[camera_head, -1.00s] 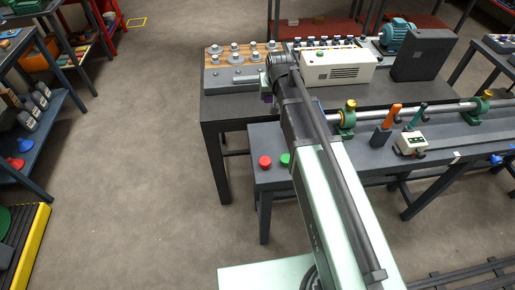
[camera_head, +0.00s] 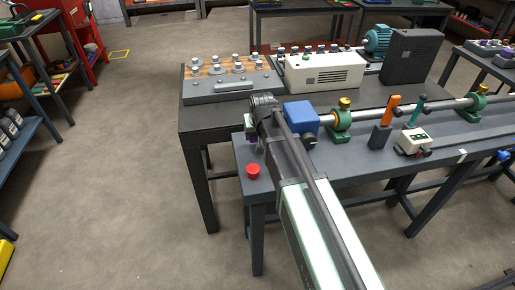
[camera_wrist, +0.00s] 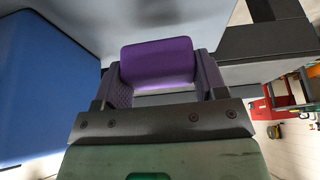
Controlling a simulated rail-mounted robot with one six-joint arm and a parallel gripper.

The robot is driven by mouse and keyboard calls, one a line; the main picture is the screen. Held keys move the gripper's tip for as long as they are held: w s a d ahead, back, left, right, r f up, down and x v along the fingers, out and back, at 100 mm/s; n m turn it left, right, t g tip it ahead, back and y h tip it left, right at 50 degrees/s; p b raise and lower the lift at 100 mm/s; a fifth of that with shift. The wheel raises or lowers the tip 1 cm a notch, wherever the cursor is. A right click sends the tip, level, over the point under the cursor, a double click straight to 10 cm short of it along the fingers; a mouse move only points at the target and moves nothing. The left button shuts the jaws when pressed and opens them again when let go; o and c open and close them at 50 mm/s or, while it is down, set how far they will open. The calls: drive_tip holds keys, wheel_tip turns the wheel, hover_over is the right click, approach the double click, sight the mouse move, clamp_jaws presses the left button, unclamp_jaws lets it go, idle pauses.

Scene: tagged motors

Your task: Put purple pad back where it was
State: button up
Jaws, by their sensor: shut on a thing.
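The purple pad (camera_wrist: 158,62) is a rounded block held between the two fingers of my gripper (camera_wrist: 162,80) in the wrist view. The fingers close on its left and right sides, and its broad face shows. In the head view only a small purple patch (camera_head: 253,137) shows at my gripper (camera_head: 252,128), over the near left end of the grey bench (camera_head: 350,165). My arm hides part of this area. I cannot tell whether the pad touches the bench.
A blue block (camera_head: 302,116) stands close right of my gripper; it also shows in the wrist view (camera_wrist: 40,85). A red button (camera_head: 253,171) is at the bench's left end. Behind stands a dark table (camera_head: 205,120) with a grey fixture (camera_head: 232,86) and a white box (camera_head: 322,70).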

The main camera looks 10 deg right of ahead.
sight(257, 139)
wheel_tip(257, 139, down, 4)
drive_tip(key=b, duration=0.3)
drive_tip(key=shift+f, duration=0.15)
drive_tip(key=shift+r, duration=0.25)
drive_tip(key=shift+f, duration=0.15)
drive_tip(key=o, duration=0.9)
drive_tip(key=shift+c, duration=0.2)
drive_tip(key=shift+r+p, duration=0.35)
drive_tip(key=shift+r, duration=0.1)
drive_tip(key=p+v, duration=1.1)
drive_tip(key=v, duration=0.1)
drive_tip(key=s+f+g, duration=0.1)
drive_tip(key=s+g, duration=0.3)
drive_tip(key=s, duration=1.3)
drive_tip(key=shift+s+f+g, duration=0.25)
drive_tip(key=shift+f+g, duration=0.05)
drive_tip(key=shift+f, duration=0.1)
